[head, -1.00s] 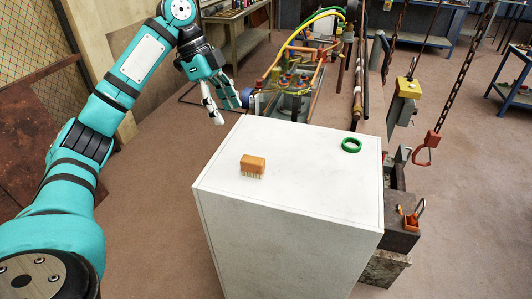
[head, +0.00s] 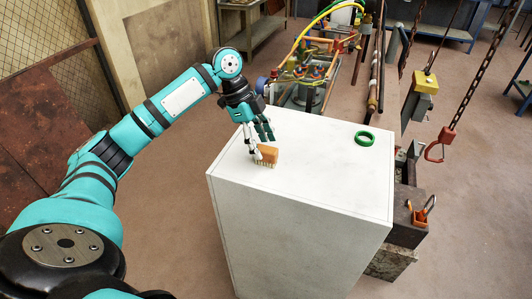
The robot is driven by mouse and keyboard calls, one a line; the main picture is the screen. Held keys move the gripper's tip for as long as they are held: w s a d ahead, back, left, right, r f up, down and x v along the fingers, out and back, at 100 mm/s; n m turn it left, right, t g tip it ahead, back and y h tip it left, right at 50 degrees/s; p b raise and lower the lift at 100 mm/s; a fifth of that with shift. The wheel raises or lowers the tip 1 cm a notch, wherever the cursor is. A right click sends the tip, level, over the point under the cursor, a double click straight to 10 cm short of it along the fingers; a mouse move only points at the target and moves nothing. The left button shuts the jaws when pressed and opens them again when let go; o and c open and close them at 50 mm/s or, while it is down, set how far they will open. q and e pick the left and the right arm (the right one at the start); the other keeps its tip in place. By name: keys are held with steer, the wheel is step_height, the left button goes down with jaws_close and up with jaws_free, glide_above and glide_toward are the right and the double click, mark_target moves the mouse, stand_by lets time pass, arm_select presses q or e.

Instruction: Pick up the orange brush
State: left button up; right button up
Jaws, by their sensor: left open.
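The orange brush (head: 269,155) lies on the white box top (head: 310,185), near its left rear part, with its pale bristles facing down. My left gripper (head: 262,148) is open and reaches down from behind at the brush. Its pale finger overlaps the left side of the brush in the picture, and its dark green fingers are above and behind the brush. I cannot tell whether the fingers touch it. My right gripper is not in view.
A green ring (head: 364,138) lies on the box top at the right rear. Pipes and hoses (head: 315,65) stand behind the box. A chain with a red hook (head: 440,145) hangs to the right. The rest of the box top is clear.

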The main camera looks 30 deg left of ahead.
mark_target(264, 148)
arm_select(q)
steer(key=shift+x, duration=1.25)
steer(key=shift+d+f, duration=0.3)
steer(key=shift+f, duration=0.05)
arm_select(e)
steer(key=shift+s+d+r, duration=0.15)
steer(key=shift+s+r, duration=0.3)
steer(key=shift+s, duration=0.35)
arm_select(q)
steer(key=shift+c, duration=0.2)
jaws_close()
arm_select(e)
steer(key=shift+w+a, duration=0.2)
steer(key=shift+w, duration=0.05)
arm_select(q)
steer(key=shift+r, duration=0.1)
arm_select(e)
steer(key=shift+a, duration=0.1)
